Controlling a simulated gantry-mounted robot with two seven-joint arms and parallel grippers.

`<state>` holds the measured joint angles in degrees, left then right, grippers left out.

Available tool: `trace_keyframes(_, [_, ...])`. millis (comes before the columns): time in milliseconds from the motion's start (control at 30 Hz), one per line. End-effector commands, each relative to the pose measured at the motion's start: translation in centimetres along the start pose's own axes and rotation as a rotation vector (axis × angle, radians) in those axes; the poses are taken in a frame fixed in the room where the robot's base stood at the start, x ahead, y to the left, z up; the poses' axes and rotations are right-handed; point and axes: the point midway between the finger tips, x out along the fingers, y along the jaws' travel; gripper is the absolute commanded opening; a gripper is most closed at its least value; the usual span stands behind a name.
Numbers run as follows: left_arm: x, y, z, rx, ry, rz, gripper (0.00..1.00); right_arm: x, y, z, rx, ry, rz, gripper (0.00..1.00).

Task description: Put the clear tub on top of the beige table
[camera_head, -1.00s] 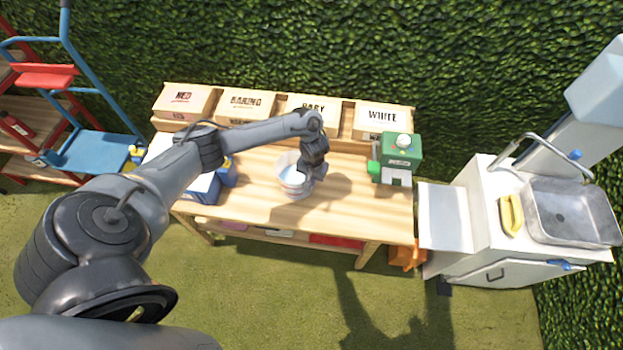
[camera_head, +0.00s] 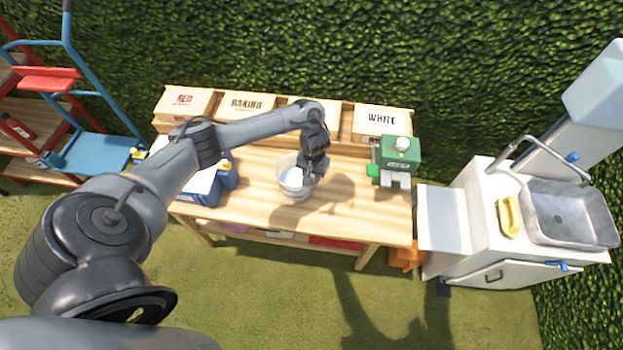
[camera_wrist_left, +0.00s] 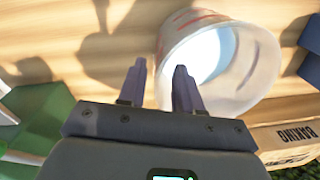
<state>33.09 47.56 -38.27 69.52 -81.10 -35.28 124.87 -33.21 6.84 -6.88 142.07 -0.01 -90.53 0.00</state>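The clear tub (camera_head: 290,180), whitish and translucent with faint reddish marks, is upright at the middle of the beige wooden table (camera_head: 350,212), apparently resting on its top. My left gripper (camera_head: 309,176) points down at the tub's right side. In the left wrist view the tub (camera_wrist_left: 245,75) shows its open mouth and pale blue-white inside. The left gripper's two fingers (camera_wrist_left: 159,75) are apart, with one over the tub's near wall and the other outside it. Whether they touch the wall is unclear. My right gripper is not in view.
A green machine (camera_head: 400,160) stands at the table's right end, and a blue-and-white box (camera_head: 203,187) at its left. Labelled boxes (camera_head: 247,105) line the back. A sink unit (camera_head: 568,212) stands to the right. The table's front is clear.

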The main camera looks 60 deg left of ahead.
Motion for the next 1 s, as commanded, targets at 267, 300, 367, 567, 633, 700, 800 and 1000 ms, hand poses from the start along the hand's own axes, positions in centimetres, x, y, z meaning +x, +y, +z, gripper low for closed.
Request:
trace_keyframes(267, [-5.6,-0.1,-0.1,0.002,0.003,-0.001,0.34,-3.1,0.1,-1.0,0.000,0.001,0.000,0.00])
trace_keyframes(300, [-6.1,0.0,-0.1,0.001,0.004,-0.001,0.34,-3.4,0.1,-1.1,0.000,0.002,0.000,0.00])
trace_keyframes(367, [-6.7,0.0,-0.1,0.001,0.003,-0.001,0.34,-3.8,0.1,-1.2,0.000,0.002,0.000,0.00])
trace_keyframes(567, [-6.9,1.6,0.8,0.064,0.017,0.021,0.34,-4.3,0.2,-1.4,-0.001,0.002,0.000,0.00])
trace_keyframes(633, [-6.1,3.9,1.9,0.147,0.044,0.051,0.34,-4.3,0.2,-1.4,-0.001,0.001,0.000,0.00])
trace_keyframes(700, [-5.0,7.3,3.7,0.267,0.088,0.100,0.34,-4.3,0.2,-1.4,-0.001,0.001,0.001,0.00])
trace_keyframes(800, [-4.1,13.3,7.5,0.465,0.187,0.188,0.34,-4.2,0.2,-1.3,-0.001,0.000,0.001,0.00])
trace_keyframes(1000, [-7.3,22.1,16.2,0.721,0.434,0.311,0.34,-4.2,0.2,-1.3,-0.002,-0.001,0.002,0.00])
